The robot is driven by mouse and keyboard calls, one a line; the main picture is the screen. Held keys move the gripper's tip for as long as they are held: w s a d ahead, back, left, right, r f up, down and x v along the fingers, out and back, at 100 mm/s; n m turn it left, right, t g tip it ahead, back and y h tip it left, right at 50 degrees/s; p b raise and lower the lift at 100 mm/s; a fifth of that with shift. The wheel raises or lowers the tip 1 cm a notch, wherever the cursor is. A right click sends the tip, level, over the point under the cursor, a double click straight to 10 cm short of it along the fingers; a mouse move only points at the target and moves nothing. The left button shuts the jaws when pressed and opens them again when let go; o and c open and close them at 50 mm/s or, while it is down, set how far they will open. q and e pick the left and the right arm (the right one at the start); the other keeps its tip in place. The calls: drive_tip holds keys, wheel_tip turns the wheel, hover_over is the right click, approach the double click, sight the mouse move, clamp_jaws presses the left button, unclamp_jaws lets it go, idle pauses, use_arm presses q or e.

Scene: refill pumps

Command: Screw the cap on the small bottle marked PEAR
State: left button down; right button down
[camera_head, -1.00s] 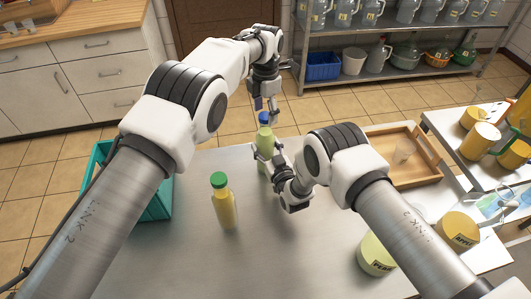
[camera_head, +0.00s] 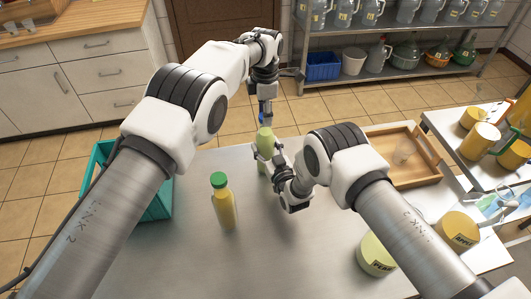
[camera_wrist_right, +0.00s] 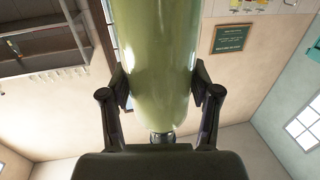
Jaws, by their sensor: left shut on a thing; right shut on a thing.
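A small bottle with pale green contents (camera_head: 265,147) stands upright at the far edge of the metal table. My right gripper (camera_head: 268,155) is shut around its body. In the right wrist view the bottle (camera_wrist_right: 155,65) fills the space between the two fingers (camera_wrist_right: 160,95). The blue cap (camera_head: 262,119) is at the bottle's top, mostly hidden by my left gripper (camera_head: 267,115), which is shut on it from above. I cannot tell whether the cap is seated or slightly raised. No label shows on the held bottle.
A yellow bottle with a green cap (camera_head: 223,203) stands nearer on the table (camera_head: 180,250). A teal crate (camera_head: 158,205) is at the left. Labelled jars (camera_head: 374,255) stand at the right. The table's front middle is clear.

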use_arm(q)
drive_tip(key=m, duration=1.2)
drive_tip(key=shift+f, duration=0.1)
drive_tip(key=m, duration=1.8)
drive_tip(key=shift+w, duration=0.1)
drive_tip(key=m, duration=1.2)
drive_tip(key=shift+f, duration=0.1)
drive_tip(key=m, duration=0.7)
drive_tip(key=shift+m, duration=0.3)
drive_tip(key=c, duration=0.6)
unclamp_jaws()
drive_tip(key=shift+o, duration=0.2)
